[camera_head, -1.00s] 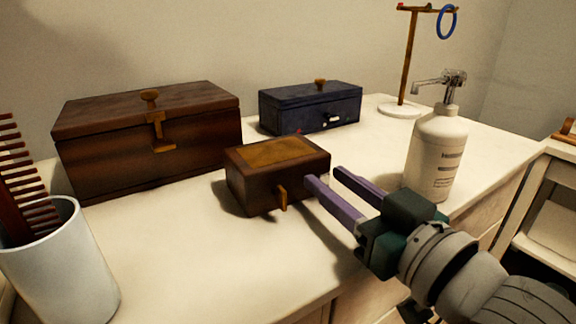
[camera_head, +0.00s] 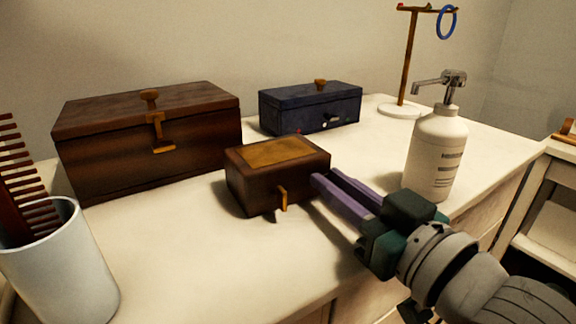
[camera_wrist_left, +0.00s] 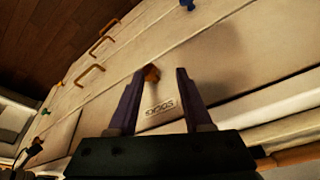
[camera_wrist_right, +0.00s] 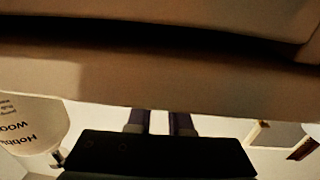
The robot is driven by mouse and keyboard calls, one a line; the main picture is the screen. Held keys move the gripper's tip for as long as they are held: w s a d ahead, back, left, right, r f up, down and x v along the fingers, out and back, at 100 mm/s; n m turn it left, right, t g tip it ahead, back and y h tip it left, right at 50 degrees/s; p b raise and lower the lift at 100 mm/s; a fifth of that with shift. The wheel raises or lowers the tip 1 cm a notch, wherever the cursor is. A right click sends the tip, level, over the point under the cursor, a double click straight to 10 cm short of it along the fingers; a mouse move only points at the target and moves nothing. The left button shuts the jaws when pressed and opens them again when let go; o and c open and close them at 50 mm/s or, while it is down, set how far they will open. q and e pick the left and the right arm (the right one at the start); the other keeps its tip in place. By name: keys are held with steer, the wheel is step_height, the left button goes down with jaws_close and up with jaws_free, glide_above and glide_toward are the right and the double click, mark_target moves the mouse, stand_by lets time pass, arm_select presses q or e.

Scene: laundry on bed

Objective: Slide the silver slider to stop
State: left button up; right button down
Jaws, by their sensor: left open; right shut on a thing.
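A small brown box (camera_head: 277,178) with a tan lid panel and orange front tab stands mid-dresser. My right gripper (camera_head: 325,178) has its purple fingertips at that box's right side, close together on a small thing they hide. A dark blue box (camera_head: 310,108) behind has a small grey-silver piece (camera_head: 331,119) on its front, apart from my gripper; I cannot tell whether this is the silver slider. In the right wrist view a tan and dark surface (camera_wrist_right: 150,75) covers the fingertips. My left gripper (camera_wrist_left: 165,72) is open and empty before a drawer with an orange knob (camera_wrist_left: 152,75).
A large brown chest (camera_head: 150,140) stands at the left, behind a white cup (camera_head: 62,270) with a comb-like brown thing. A white pump bottle (camera_head: 437,155) stands close to my right gripper. A ring stand (camera_head: 408,60) is at the back right. The dresser top (camera_head: 200,260) is clear in front.

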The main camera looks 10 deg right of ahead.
steer(key=shift+a, duration=0.1)
stand_by(0.5)
steer(key=shift+s+a+p, duration=0.1)
steer(key=shift+a+p, duration=0.2)
steer(key=shift+a, duration=0.05)
steer(key=shift+s+a, duration=0.15)
steer(key=shift+a, duration=0.25)
steer(key=c, duration=0.8)
jaws_free()
